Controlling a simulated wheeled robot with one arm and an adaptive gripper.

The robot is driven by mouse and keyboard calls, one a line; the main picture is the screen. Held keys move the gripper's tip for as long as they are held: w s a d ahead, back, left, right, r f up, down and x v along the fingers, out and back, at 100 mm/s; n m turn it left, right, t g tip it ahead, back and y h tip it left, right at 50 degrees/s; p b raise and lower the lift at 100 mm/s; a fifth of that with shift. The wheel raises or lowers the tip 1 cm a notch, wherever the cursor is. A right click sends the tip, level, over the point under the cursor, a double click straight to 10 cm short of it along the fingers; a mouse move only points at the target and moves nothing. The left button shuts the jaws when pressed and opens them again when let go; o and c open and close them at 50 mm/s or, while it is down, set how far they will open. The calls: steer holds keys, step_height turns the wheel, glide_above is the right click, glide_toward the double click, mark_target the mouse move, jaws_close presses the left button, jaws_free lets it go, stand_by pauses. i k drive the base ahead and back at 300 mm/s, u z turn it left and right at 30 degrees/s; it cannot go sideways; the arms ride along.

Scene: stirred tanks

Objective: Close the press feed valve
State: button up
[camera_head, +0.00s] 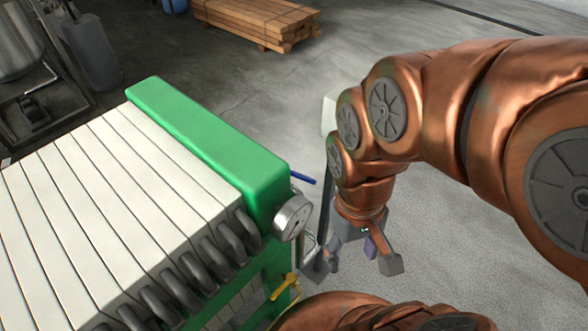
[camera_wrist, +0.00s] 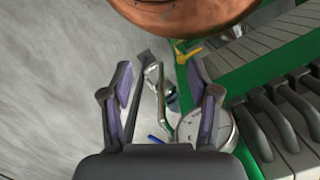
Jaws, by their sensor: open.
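The filter press has a green end frame (camera_head: 205,137) and a round gauge (camera_head: 293,217) on its near right corner. A yellow lever handle (camera_head: 284,286) is low on the press's right side, and it also shows near the top of the wrist view (camera_wrist: 188,52). A blue lever handle (camera_head: 303,178) sticks out behind the gauge; its tip shows low in the wrist view (camera_wrist: 157,140). No label tells which is the feed valve. My gripper (camera_head: 356,263) is open and empty, right of the gauge and pipework. In the wrist view its fingers (camera_wrist: 164,98) frame a bright metal pipe.
White press plates (camera_head: 95,210) with dark grey lugs (camera_head: 205,262) fill the left. A dark upright post (camera_head: 326,190) stands close to my gripper. Lumber (camera_head: 257,20) lies at the back. The grey floor (camera_head: 450,240) on the right looks clear.

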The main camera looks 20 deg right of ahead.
mark_target(311, 181)
steer(key=z, duration=0.45)
steer(key=k, duration=0.95)
steer(key=u, duration=1)
